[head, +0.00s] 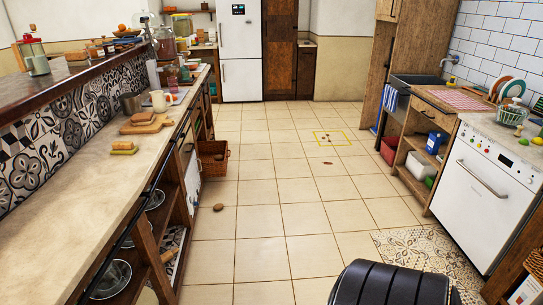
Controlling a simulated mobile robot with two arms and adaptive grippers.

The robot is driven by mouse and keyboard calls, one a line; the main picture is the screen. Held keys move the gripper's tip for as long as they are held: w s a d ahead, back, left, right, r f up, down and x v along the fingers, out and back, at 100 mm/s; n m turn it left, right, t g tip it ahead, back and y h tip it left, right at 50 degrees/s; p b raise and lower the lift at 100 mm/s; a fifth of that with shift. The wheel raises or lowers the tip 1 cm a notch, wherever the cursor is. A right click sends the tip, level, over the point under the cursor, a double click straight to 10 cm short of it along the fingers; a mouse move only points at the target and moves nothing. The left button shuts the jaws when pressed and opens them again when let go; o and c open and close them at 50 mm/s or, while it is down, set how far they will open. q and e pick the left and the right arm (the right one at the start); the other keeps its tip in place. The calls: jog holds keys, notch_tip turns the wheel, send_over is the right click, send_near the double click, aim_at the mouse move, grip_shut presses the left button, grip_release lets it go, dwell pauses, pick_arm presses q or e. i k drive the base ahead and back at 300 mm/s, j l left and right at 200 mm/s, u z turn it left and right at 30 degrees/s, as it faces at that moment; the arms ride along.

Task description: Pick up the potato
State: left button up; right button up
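A small brown oval thing, which looks like the potato (218,207), lies on the tiled floor near the foot of the left counter, left of the middle of the head view. It appears to lie by itself, clear of the counter's open shelves. Neither of my grippers shows in the head view, so nothing is seen near the potato.
A long counter (75,210) with open shelves runs along the left. A white oven (482,190) and a patterned mat (425,250) are at right. The middle floor is mostly clear.

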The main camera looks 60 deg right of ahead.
aim_at(219, 206)
jog(key=z, duration=1.4)
jog(key=i+l+z, duration=0.2)
jog(key=i, duration=0.25)
jog(key=i+z, duration=0.25)
jog(key=i, duration=1.7)
